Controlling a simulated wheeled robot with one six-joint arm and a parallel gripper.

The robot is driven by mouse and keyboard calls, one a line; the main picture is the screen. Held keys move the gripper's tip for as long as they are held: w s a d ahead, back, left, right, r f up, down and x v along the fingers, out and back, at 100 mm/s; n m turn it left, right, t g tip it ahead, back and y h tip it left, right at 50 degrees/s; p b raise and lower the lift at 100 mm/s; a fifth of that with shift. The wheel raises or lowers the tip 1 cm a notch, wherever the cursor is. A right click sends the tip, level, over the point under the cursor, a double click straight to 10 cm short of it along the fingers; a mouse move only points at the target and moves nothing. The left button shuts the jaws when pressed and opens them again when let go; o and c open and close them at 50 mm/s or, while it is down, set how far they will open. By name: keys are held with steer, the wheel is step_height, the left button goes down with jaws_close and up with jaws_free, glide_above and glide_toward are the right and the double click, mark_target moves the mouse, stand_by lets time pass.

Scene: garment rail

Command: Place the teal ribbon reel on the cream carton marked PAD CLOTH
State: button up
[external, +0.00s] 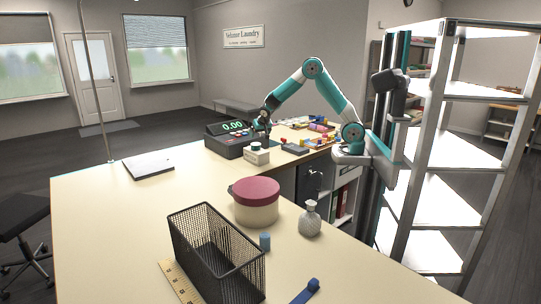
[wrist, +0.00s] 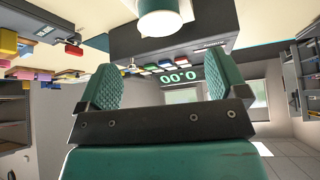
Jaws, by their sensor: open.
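The cream carton (external: 257,156) stands on the counter in front of the black register; its lettering is too small to read. A small round reel (external: 256,146) with a pale top and dark side appears to sit on the carton. It seems to be the teal ribbon reel, though its colour is hard to tell. In the wrist view a pale round end with a greenish edge (wrist: 160,22) shows at the top, beyond the fingers. My gripper (external: 264,132) is above and close to the reel. Its two teal fingers (wrist: 163,88) are apart with nothing between them.
The register (external: 226,144) stands just behind the carton. A dark box (external: 295,149) and several coloured items lie to the right. Nearer are a round tub with a maroon lid (external: 255,199), a wire basket (external: 212,250), a grey bottle (external: 309,219) and a blue cylinder (external: 265,241).

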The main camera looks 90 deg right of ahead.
steer(key=s+a+r+n+y, duration=0.3)
steer(key=s+a+n, duration=0.25)
steer(key=a, duration=0.55)
steer(key=s+a+r+n+y, duration=0.4)
steer(key=s+a, duration=0.3)
steer(key=a, duration=0.4)
steer(key=s+a+r+n+g+y, duration=0.1)
steer(key=s+a+n, duration=0.3)
steer(key=s, duration=0.4)
steer(key=s+a+r+n+g+y, duration=0.1)
steer(key=s+a+n+g, duration=0.1)
steer(key=s+a+n, duration=0.3)
steer(key=s, duration=0.4)
steer(key=shift+s+a+y, duration=0.15)
steer(key=shift+a+y, duration=0.1)
steer(key=shift+y, duration=0.15)
